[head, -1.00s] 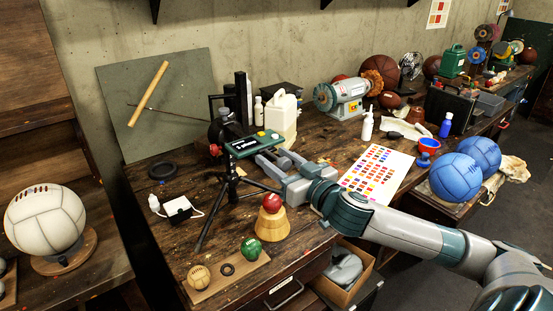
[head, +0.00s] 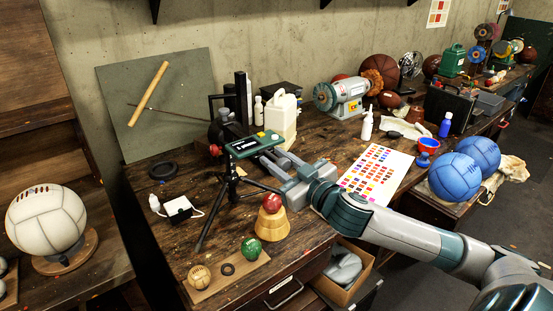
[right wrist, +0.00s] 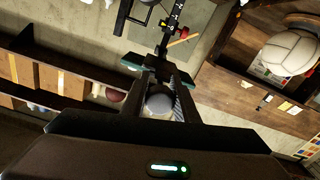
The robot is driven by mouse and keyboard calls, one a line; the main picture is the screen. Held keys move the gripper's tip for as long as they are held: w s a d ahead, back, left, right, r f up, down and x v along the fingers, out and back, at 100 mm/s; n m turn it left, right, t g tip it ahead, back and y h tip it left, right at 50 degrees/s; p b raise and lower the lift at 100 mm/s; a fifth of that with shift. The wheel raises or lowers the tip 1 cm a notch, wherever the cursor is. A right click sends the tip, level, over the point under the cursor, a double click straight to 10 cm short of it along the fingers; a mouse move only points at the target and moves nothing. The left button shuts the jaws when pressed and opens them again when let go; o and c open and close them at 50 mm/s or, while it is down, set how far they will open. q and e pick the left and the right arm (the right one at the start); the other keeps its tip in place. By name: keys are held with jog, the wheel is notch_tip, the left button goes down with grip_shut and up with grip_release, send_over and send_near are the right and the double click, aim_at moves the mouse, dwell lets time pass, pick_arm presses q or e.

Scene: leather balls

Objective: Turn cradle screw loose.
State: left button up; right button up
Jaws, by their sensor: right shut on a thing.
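A small black tripod (head: 231,190) stands on the wooden bench and carries a green-edged cradle (head: 243,149) with a dark face. The cradle also shows in the right wrist view (right wrist: 131,61). My right gripper (head: 266,161) reaches in from the right, its fingers at the cradle's near right side. In the right wrist view its two fingers (right wrist: 165,84) are closed in around the cradle's mount. A round grey knob (right wrist: 160,103) shows between them; I take it as the cradle screw. The exact contact is hidden. My left gripper is not in view.
A cream jug (head: 283,118) stands close behind the cradle. A red ball on a wooden stand (head: 271,222) and a green ball (head: 251,248) are in front. A bench grinder (head: 342,96) and a colour chart (head: 376,175) lie to the right.

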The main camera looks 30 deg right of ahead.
jog(key=shift+r+n+p, duration=0.15)
jog(key=shift+n+p, duration=4.1)
jog(key=shift+n, duration=10.95)
jog(key=o, duration=1.1)
jog(key=shift+c, duration=0.2)
